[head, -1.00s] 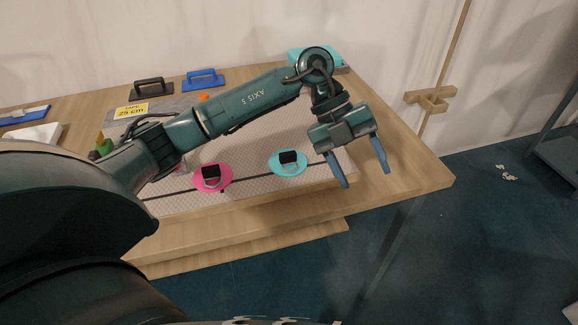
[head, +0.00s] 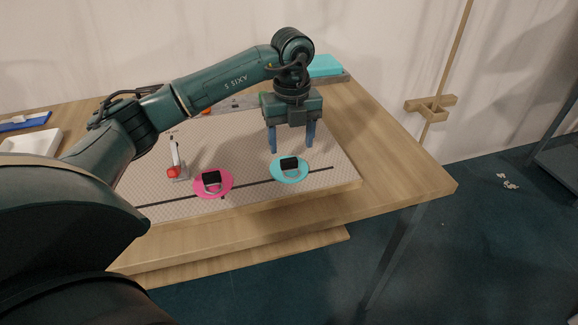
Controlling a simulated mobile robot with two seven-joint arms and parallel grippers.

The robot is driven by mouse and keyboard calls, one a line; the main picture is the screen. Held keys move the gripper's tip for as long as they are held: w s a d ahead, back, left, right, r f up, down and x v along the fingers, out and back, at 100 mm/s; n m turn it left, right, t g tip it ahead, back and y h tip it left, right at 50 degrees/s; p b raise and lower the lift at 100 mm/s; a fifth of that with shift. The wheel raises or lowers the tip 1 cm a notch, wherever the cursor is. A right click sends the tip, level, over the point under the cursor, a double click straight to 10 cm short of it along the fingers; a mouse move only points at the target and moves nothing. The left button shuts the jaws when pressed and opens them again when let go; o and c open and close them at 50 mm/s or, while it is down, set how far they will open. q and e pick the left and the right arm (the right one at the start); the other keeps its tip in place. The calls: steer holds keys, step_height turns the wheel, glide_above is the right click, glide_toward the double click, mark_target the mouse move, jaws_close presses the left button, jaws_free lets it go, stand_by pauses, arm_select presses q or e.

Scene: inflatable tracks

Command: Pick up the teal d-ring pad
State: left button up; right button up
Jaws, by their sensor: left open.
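The teal d-ring pad (head: 277,174) is a flat teal oval with a black block and a pale ring on it. It lies on the patterned mat (head: 225,143), near the mat's front edge and on its dark line. My left gripper (head: 291,150) points down with its blue fingers apart, just behind and above the teal pad. Nothing is between the fingers that I can see. Whether the fingertips touch the mat cannot be told. My right gripper is not in view.
A pink d-ring pad (head: 226,184) lies to the left of the teal one. A teal box (head: 325,66) is at the back of the wooden table (head: 400,165). A white tray (head: 35,142) is at the far left.

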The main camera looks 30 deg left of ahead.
mark_target(289, 160)
arm_select(q)
steer(key=f, duration=0.5)
steer(key=shift+s+a+p, duration=0.2)
steer(key=shift+s+p, duration=0.05)
steer(key=shift+p, duration=0.05)
steer(key=shift+c, duration=0.3)
steer(key=c, duration=1)
